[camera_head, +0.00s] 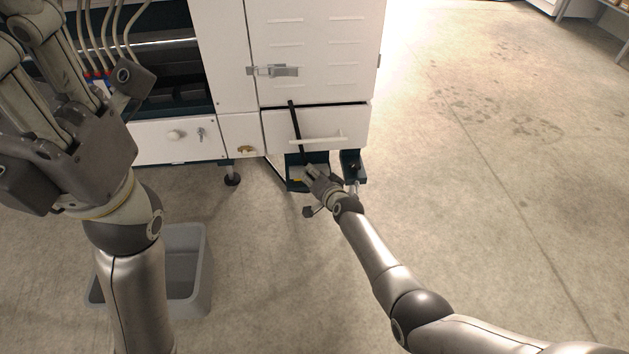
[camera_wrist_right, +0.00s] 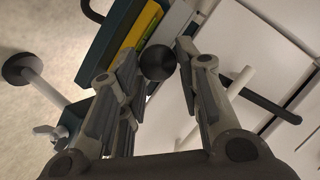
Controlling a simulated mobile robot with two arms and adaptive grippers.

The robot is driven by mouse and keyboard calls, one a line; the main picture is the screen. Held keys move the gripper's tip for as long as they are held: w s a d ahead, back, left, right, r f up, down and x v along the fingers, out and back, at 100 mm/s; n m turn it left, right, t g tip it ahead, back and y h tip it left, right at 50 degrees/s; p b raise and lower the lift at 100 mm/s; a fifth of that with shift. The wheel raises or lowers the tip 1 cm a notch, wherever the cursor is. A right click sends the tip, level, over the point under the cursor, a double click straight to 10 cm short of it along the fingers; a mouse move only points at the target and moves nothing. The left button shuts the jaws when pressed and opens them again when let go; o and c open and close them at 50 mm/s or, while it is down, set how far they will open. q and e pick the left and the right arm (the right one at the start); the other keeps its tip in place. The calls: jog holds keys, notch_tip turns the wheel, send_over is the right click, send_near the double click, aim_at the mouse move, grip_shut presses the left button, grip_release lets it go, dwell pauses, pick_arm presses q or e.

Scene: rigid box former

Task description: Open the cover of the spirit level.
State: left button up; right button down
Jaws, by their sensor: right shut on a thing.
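The spirit level shows as a yellow strip with a green part (camera_wrist_right: 141,28) in a dark teal holder, in the right wrist view. In the head view, only a small yellow spot (camera_head: 297,180) shows below the white drawer. My right gripper (camera_head: 312,174) is at the holder; in its wrist view, the fingers (camera_wrist_right: 158,78) are shut on a dark round knob (camera_wrist_right: 157,63) beside the yellow strip. I cannot tell how the knob joins the cover. My left gripper (camera_head: 85,95) is raised at the upper left, fingers spread, with no object visible; its tips are partly cut off.
A white machine cabinet (camera_head: 315,50) stands behind, with a drawer (camera_head: 350,125). A slanted black bar (camera_head: 296,125) crosses the drawer front, near my right gripper. A grey bin (camera_head: 195,270) stands on the floor behind my left arm. The floor at right is clear.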

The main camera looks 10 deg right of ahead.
jog(key=shift+w+a+r, duration=0.1)
jog(key=shift+w+r, duration=0.2)
jog(key=shift+r, duration=0.25)
jog(key=shift+w+a+r, duration=0.1)
jog(key=shift+w+r, duration=0.2)
jog(key=shift+r, duration=0.2)
jog(key=c, duration=1.4)
grip_release()
jog(key=shift+o, duration=0.2)
jog(key=shift+a+f, duration=0.15)
jog(key=shift+s+f, duration=0.1)
jog(key=shift+f, duration=0.05)
jog(key=shift+s, duration=0.25)
jog(key=v, duration=1.1)
jog(key=shift+s, duration=0.2)
